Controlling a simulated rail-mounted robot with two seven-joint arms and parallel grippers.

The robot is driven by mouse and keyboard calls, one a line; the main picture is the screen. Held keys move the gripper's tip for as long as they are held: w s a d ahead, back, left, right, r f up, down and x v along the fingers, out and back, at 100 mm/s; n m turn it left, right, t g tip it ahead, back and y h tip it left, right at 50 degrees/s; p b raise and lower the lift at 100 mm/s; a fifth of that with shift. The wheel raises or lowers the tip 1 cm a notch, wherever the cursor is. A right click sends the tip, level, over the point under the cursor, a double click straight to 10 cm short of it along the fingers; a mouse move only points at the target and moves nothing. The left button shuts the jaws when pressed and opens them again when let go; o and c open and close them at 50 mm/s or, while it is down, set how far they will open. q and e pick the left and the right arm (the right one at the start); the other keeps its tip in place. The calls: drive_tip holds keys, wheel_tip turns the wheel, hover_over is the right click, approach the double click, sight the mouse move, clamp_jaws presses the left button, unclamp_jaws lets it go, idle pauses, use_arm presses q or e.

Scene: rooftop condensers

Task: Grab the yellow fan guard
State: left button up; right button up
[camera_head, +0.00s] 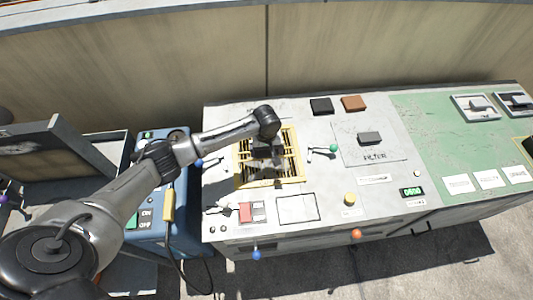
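The yellow fan guard (293,170) is a square slatted grille lying on the grey left part of the bench top. My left arm reaches in from the left, and its wrist covers the guard's upper middle. My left gripper (264,170) points down over the guard, dark against its slats. Its fingers are too small and shadowed to tell whether they are open or shut, or whether they touch the guard. My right gripper is not in view.
The bench top (325,225) carries a green-tipped lever (333,148), black (321,106) and brown (353,103) blocks, a filter handle (370,138) and a yellow knob (349,199). A blue unit (150,235) stands left. A wall (400,45) runs behind.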

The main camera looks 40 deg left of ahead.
use_arm(q)
drive_tip(key=c, duration=0.4)
drive_tip(key=shift+r, duration=0.1)
